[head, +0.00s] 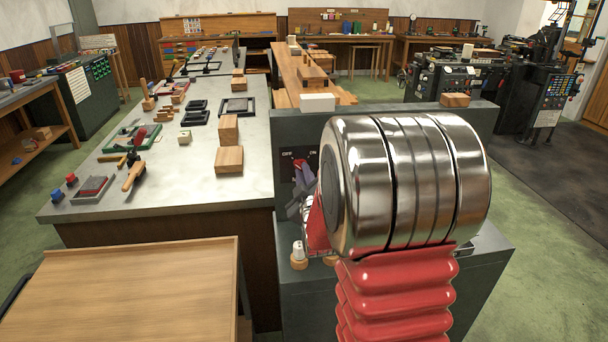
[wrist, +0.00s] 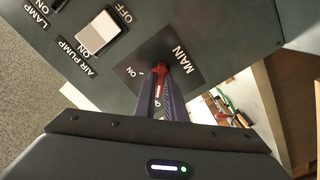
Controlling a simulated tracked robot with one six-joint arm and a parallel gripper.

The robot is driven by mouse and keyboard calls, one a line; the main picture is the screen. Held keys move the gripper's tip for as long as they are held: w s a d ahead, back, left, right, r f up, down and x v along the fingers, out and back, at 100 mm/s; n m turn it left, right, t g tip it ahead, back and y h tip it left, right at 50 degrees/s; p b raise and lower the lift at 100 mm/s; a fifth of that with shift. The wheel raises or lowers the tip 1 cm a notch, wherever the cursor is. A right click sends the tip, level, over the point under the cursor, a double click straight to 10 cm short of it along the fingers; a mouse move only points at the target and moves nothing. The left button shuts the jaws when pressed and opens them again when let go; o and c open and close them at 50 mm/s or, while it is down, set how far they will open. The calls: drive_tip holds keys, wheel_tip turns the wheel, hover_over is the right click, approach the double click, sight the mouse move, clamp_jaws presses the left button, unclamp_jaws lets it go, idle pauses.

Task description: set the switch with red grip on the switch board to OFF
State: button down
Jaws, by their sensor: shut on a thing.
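The switch board (head: 283,122) is a dark grey panel, mostly hidden behind my arm in the head view. In the wrist view its black MAIN plate (wrist: 188,62) carries a switch with a red grip (wrist: 161,72), also seen in the head view (head: 300,165). My gripper (wrist: 161,80) has its two narrow fingers shut around this grip, one on each side. In the head view my gripper (head: 303,181) is partly covered by my arm. OFF is marked at left and ON at right there. The lever's exact setting is hard to tell.
A white rocker switch (wrist: 97,33) marked AIR PUMP sits beside the MAIN plate, with a LAMP label beyond. A white block (head: 317,103) and a wooden block (head: 455,100) lie on the board's top. A metal-topped bench (head: 190,185) with tools and blocks stands left.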

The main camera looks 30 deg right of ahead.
drive_tip(key=shift+s+f, duration=0.1)
drive_tip(key=shift+f, duration=0.2)
drive_tip(key=c, duration=2.1)
unclamp_jaws()
drive_tip(key=shift+o, duration=1.4)
drive_tip(key=shift+r, duration=0.2)
